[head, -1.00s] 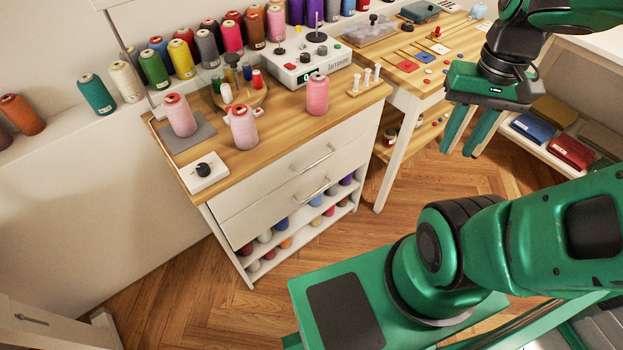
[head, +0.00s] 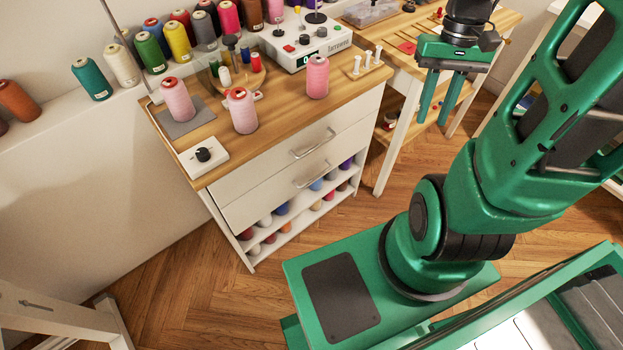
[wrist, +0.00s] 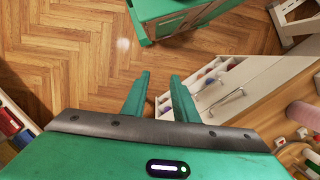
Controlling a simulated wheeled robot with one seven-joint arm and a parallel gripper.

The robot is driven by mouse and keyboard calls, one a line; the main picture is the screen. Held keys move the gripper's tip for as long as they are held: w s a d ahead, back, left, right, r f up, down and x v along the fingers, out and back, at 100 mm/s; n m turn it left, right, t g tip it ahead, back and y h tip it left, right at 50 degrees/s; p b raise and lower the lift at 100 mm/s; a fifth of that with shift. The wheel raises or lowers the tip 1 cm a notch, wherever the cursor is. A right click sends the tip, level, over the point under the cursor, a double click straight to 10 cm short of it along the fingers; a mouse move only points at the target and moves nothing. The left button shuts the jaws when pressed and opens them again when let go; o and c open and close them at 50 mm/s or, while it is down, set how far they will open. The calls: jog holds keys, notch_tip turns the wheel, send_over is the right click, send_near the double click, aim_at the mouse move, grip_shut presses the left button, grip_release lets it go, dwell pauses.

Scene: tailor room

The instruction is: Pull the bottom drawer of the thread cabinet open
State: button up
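The thread cabinet (head: 226,176) is white with a wooden top and stands left of centre in the head view. Its bottom drawer (head: 262,200) is shut and has a silver bar handle (head: 312,175). The top drawer (head: 345,127) above it is also shut, with its own bar handle (head: 313,143). My gripper (head: 432,122) hangs fingers down, right of the cabinet, apart from it. Its two green fingers are spread with nothing between them. In the wrist view the fingers (wrist: 158,85) are apart, and the cabinet's drawers and handles (wrist: 229,98) show to the right.
Pink thread cones (head: 241,110) and a white machine (head: 306,41) stand on the cabinet top. Open shelves with thread cones (head: 282,209) lie below the drawers. A wooden table (head: 395,50) stands behind my gripper. The wood floor (head: 215,285) before the cabinet is partly clear.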

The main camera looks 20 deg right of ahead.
jog(key=w+d+f+n+g+y, duration=0.1)
jog(key=w+f+g+y, duration=0.15)
jog(key=w+f, duration=0.55)
jog(key=n+t+y, duration=0.1)
jog(key=t+y, duration=0.5)
jog(key=y, duration=0.8)
send_near(314, 178)
jog(key=shift+h, duration=0.25)
jog(key=a, duration=0.6)
jog(key=a+f, duration=0.1)
jog(key=a, duration=0.3)
jog(key=shift+w+a, duration=0.15)
jog(key=shift+w, duration=0.2)
grip_shut()
